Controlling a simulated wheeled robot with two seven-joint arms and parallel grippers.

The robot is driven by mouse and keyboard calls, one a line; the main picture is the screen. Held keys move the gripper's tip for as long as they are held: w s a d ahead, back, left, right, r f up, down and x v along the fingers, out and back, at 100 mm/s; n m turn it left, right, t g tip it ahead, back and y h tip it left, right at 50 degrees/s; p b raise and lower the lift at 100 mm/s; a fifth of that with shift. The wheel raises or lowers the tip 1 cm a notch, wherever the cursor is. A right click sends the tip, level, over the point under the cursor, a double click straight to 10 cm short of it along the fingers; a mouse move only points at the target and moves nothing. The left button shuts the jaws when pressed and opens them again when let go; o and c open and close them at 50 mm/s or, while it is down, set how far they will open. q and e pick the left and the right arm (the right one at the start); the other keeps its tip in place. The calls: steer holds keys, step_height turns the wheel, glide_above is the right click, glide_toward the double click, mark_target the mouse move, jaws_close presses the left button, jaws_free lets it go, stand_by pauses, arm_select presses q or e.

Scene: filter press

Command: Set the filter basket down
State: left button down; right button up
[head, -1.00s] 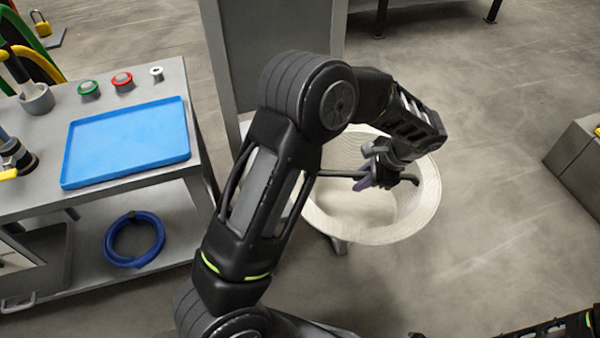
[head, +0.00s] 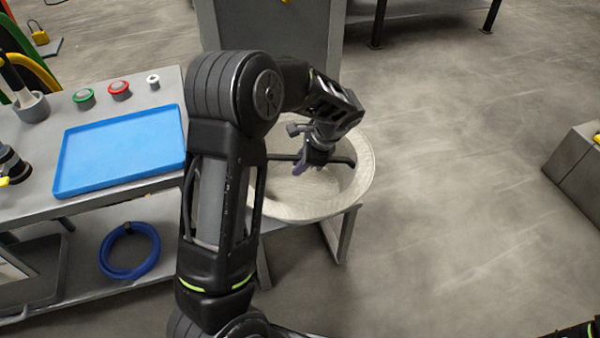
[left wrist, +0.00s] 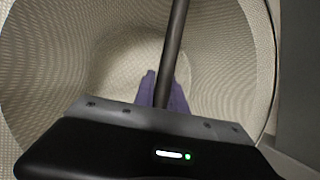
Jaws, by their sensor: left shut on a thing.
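The filter basket (head: 355,190) is a wide, pale mesh bowl with a dark bar across its mouth. In the head view it is right of the blue tray, over a grey stand whose legs show beneath it. I cannot tell whether it touches the stand. My left gripper (head: 304,168) is inside the basket's mouth, shut on the bar. In the left wrist view the purple fingertips (left wrist: 163,92) are around the bar (left wrist: 174,45), with the mesh wall (left wrist: 235,60) behind. My right gripper is out of view; only a bit of the arm shows at bottom right.
A grey cart (head: 90,215) at left holds the blue tray (head: 120,150), a green button (head: 84,97), a red button (head: 119,90) and a blue hose coil (head: 130,250) on its lower shelf. A grey cabinet (head: 270,30) stands behind the basket.

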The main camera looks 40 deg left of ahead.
mark_target(300, 188)
arm_select(q)
steer(key=shift+f, duration=0.1)
steer(key=shift+f+b, duration=0.65)
steer(key=shift+f, duration=0.95)
steer(key=shift+f, duration=0.2)
steer(key=c, duration=1.4)
jaws_free()
steer(key=shift+o, duration=0.2)
steer(key=shift+r, duration=0.15)
steer(key=p+v, duration=0.3)
steer(key=v, duration=0.9)
